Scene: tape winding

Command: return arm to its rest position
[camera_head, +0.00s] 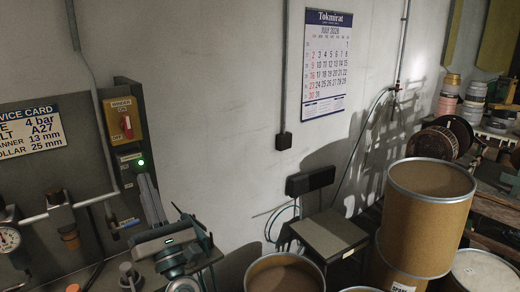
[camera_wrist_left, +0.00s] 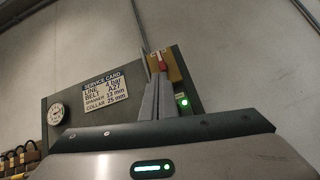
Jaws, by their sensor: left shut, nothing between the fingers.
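My left gripper (camera_head: 143,180) is at the lower left in the head view, in front of the grey wall panel. Its two grey fingers point up and are together with nothing between them. They also show in the left wrist view (camera_wrist_left: 156,82), closed, with the yellow switch box (camera_wrist_left: 171,63) and green lamp (camera_wrist_left: 183,101) behind them. In the head view the fingertips appear just below the green lamp (camera_head: 141,163). I cannot tell whether they touch the panel. My right gripper is not in view.
The panel bears a yellow box with a red switch (camera_head: 126,122), a service card (camera_head: 30,133) and a gauge (camera_head: 9,239). A small grey table (camera_head: 330,235) and several drums, one large and tan (camera_head: 430,205), stand right. A calendar (camera_head: 327,62) hangs on the bare wall.

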